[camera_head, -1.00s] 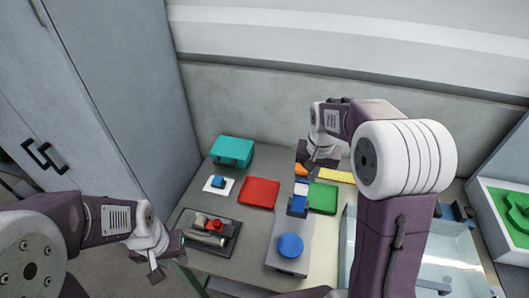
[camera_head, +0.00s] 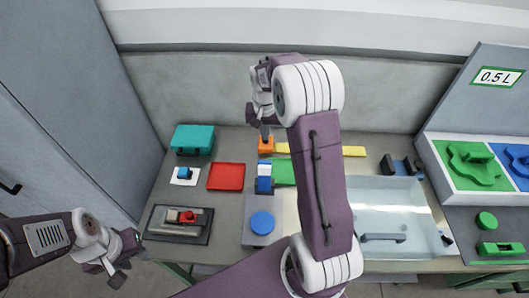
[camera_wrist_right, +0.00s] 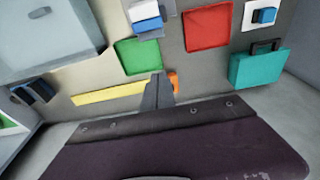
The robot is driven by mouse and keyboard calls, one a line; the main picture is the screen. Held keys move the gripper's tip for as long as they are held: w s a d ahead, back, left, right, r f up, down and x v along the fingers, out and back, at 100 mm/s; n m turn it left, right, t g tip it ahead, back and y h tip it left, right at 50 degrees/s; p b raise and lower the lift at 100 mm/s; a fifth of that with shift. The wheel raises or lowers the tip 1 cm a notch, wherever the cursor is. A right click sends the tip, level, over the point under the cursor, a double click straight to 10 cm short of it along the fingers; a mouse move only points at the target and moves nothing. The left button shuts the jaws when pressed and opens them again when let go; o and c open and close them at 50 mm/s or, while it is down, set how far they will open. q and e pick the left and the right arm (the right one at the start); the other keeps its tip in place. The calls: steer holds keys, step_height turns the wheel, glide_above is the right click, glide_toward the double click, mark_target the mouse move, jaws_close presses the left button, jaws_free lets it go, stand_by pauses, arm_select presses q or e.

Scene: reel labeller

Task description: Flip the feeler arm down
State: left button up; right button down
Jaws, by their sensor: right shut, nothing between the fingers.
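The likely labeller is a grey box (camera_head: 282,209) with a round blue disc (camera_head: 262,222) on top. A blue and white block (camera_head: 264,184) stands at its far end; it also shows in the right wrist view (camera_wrist_right: 148,24). An orange piece (camera_head: 265,146) lies beyond that block and shows beside my fingers in the right wrist view (camera_wrist_right: 174,80). I cannot tell which part is the feeler arm. My right gripper (camera_head: 265,131) is shut and empty, close to the orange piece; contact is unclear. My left gripper (camera_head: 122,262) is open and empty, off the table's front left.
A red tray (camera_head: 226,176), green tray (camera_head: 283,172), teal case (camera_head: 193,139) and yellow strip (camera_head: 340,151) lie around the labeller. A dark fixture (camera_head: 178,224) sits front left. A clear bin (camera_head: 395,210) stands to the right. My right arm crosses above the table.

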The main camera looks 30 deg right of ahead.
step_height(320, 180, down, 7)
steer(key=s+a+p, duration=0.1)
steer(key=s+p, duration=0.1)
steer(key=p, duration=0.2)
steer(key=shift+s+a+f, duration=0.2)
steer(key=shift+w+f, duration=0.1)
